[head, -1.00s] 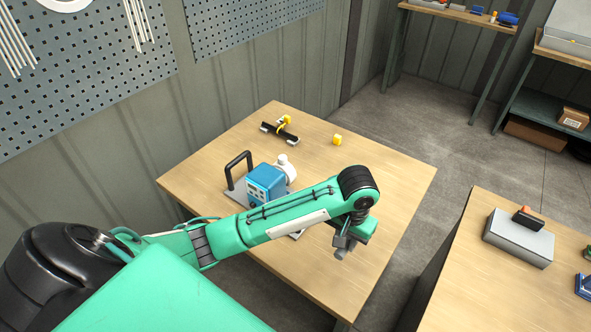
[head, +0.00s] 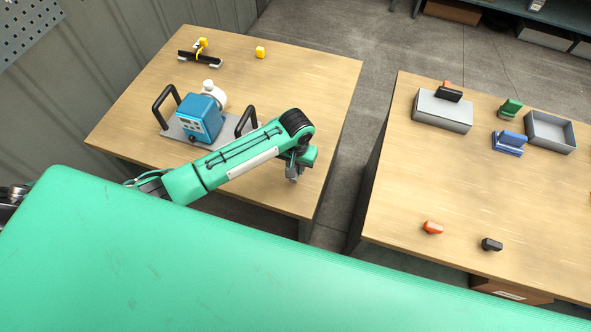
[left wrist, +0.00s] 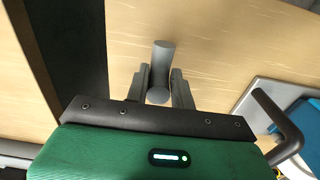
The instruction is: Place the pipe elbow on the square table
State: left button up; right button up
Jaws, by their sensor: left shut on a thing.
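The pipe elbow (left wrist: 162,58) is a grey, round piece between the two fingers of my left gripper (left wrist: 160,84) in the left wrist view. The gripper is shut on it. In the head view my left gripper (head: 293,167) points down over the right front part of the wooden table (head: 270,205) on the left, which looks roughly square. The elbow is small and hard to make out there. Whether it touches the tabletop cannot be told. My right gripper is not in view.
A blue pump (head: 200,117) stands on a plate with black handles on the left table. A black bar (head: 199,58) and a yellow piece (head: 260,52) lie behind. A second table (head: 420,180) on the right, across a gap, carries a grey box (head: 442,111), a tray (head: 550,132) and small parts.

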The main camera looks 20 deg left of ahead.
pick_arm(q)
notch_tip(320, 180, down, 3)
jog(key=shift+f, duration=0.4)
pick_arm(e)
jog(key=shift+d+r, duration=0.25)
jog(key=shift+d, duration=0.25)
pick_arm(q)
jog(key=shift+f, duration=0.15)
jog(key=o, duration=1)
notch_tip(320, 180, up, 11)
jog(key=shift+f+b, duration=0.1)
jog(key=shift+b, duration=0.45)
jog(key=shift+r, duration=0.75)
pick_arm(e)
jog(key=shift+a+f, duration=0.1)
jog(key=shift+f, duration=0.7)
